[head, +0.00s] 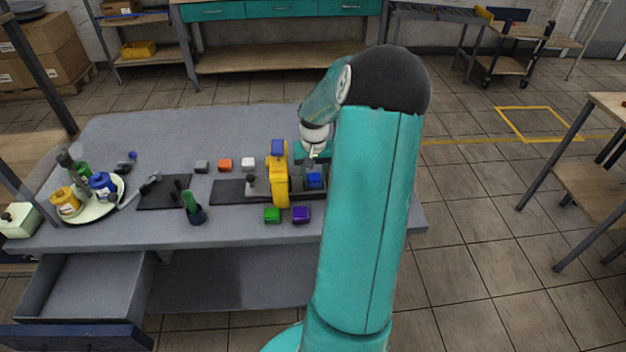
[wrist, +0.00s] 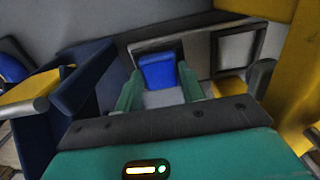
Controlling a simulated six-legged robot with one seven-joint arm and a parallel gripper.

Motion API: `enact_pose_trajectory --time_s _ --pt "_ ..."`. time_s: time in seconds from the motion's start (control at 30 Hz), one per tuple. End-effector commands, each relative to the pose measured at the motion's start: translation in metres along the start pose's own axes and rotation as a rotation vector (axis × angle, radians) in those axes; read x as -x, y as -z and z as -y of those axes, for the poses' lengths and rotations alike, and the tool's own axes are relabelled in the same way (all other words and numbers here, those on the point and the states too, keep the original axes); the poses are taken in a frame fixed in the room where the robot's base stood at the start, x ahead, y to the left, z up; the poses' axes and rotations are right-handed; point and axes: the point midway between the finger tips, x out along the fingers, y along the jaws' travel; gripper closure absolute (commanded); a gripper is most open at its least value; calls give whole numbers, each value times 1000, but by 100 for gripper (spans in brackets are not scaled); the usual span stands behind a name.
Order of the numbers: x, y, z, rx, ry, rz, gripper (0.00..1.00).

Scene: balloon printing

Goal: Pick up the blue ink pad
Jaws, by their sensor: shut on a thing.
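The blue ink pad (head: 314,181) is a small bright blue block at the right end of the printing device, beside its yellow frame (head: 279,182). In the wrist view the blue ink pad (wrist: 158,71) sits between the two teal fingers of my gripper (wrist: 160,84). My gripper (head: 314,168) points down over the device in the head view and is shut on the pad. My arm partly covers this area, and I cannot tell whether the pad is clear of the surface below it.
A plate (head: 98,210) with bottles is at the left. A drawer (head: 88,290) hangs open below.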

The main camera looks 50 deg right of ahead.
Motion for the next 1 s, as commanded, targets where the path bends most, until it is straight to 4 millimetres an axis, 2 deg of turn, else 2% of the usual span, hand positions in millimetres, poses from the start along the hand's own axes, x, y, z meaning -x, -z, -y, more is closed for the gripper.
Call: enact_pose_trajectory --time_s 0.77,1.0 --pt "13 0 0 0 0 -1 77" --pt "27 1 0 0 -1 -2 77"
